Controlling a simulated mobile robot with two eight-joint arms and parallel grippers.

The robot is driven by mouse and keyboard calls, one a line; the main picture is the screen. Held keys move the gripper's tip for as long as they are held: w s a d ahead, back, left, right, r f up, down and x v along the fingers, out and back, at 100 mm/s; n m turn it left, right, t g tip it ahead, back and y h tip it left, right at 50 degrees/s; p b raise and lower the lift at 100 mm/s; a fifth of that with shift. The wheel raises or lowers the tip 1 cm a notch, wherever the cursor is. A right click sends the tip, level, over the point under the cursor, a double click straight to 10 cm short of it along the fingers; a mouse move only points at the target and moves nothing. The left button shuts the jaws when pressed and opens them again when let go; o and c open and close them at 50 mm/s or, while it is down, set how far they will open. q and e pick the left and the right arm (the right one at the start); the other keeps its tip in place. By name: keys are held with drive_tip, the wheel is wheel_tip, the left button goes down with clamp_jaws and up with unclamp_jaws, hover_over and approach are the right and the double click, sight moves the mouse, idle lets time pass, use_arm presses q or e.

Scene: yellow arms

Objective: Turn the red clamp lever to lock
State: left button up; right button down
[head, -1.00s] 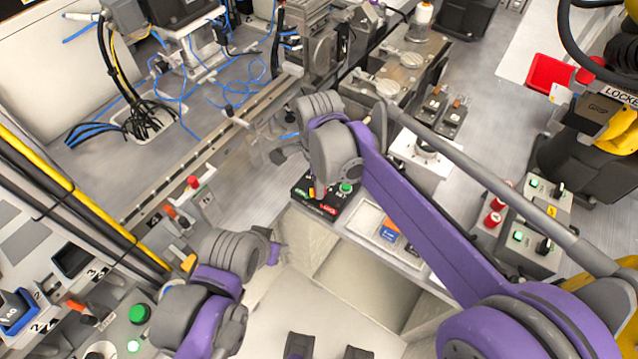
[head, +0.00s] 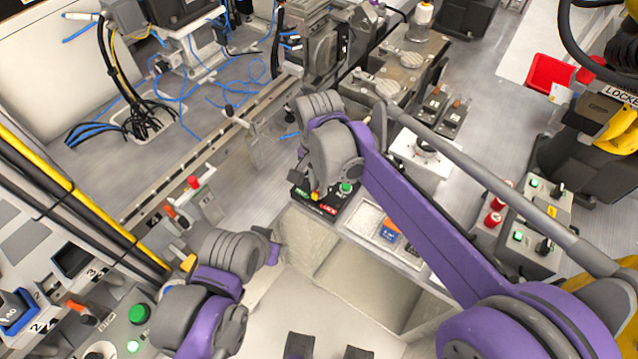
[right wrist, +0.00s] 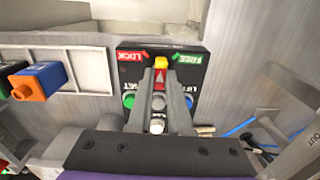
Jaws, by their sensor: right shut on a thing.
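The red clamp lever (right wrist: 160,78), with a yellow tip, stands on a black panel (right wrist: 122,72). In the right wrist view its tip points midway between the red LOCK label (right wrist: 132,56) and the green FREE label (right wrist: 188,58). My right gripper (right wrist: 161,98) is shut on the lever, a finger on each side. In the head view the panel's LOCK label (head: 328,208) shows, while my right gripper (head: 314,186) and wrist hide most of the lever. My left gripper (head: 273,246) hangs at lower left, away from the panel; its fingers are not clear.
A green button (head: 346,187) sits on the panel close to my right gripper. A tray with blue and orange pieces (head: 389,233) lies beside the panel. A rail (head: 215,140) and a small red-topped box (head: 197,190) stand to the left.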

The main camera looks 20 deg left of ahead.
drive_tip(key=n, duration=0.4)
drive_tip(key=shift+n, duration=0.3)
drive_tip(key=n, duration=0.4)
drive_tip(key=shift+n, duration=0.3)
drive_tip(key=c, duration=0.8)
unclamp_jaws()
drive_tip(key=shift+c, duration=0.2)
drive_tip(key=shift+r, duration=0.15)
wheel_tip(320, 180, up, 11)
drive_tip(key=shift+f+p, duration=0.2)
drive_tip(key=shift+p, duration=0.1)
